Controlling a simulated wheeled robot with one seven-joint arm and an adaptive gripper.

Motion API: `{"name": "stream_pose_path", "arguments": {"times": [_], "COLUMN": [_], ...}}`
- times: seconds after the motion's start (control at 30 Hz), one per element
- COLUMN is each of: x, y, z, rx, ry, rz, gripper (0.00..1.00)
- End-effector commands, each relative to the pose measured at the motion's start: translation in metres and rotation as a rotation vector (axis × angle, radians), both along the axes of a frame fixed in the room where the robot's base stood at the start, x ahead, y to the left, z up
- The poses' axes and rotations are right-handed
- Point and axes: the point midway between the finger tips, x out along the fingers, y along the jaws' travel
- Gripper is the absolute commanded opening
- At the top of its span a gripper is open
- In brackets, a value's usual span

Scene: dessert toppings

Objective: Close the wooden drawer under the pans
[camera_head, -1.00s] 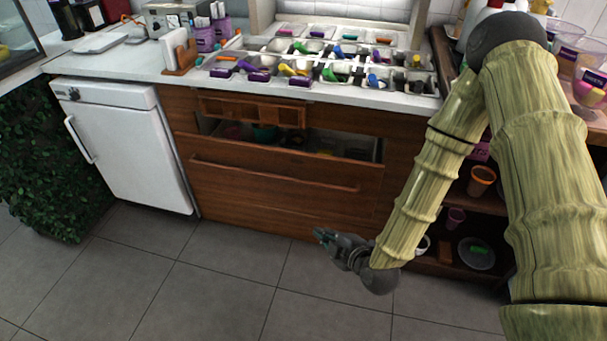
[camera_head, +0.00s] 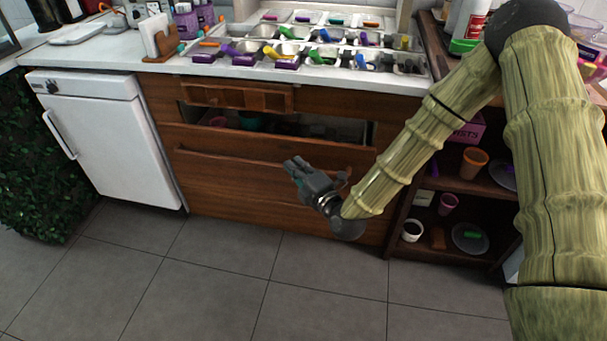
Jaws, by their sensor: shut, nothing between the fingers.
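The wooden drawer (camera_head: 215,141) is in the counter front under the pans (camera_head: 300,48). It stands partly open, and a dark gap above its front shows a few containers inside, including a green one (camera_head: 250,121). A long wooden handle (camera_head: 230,161) runs across its front. My gripper (camera_head: 292,168) is shut and empty. In the picture it overlaps the right half of the drawer front, near the handle. I cannot tell whether it touches the wood. My arm comes in from the right.
A white fridge (camera_head: 115,140) stands left of the drawer. Open shelves (camera_head: 470,183) with cups and a plate are to the right, behind my arm. The grey tiled floor (camera_head: 210,275) in front is clear. A narrow wooden panel (camera_head: 238,96) sits above the gap.

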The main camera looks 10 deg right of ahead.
Motion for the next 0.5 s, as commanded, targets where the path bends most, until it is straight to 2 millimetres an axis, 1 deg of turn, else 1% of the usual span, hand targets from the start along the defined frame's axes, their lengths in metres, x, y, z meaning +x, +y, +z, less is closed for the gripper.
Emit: {"name": "stream_pose_path", "arguments": {"times": [0.03,0.23,0.3,0.5], "x": [0.008,0.037,0.047,0.066], "y": [0.004,0.018,0.013,0.008], "z": [0.0,-0.001,-0.001,-0.001], "rx": [0.001,0.002,0.002,0.002], "ry": [0.0,0.0,0.0,0.001], "rz": [-0.001,-0.001,-0.003,0.0], "gripper": [0.0,0.0,0.0,0.0]}}
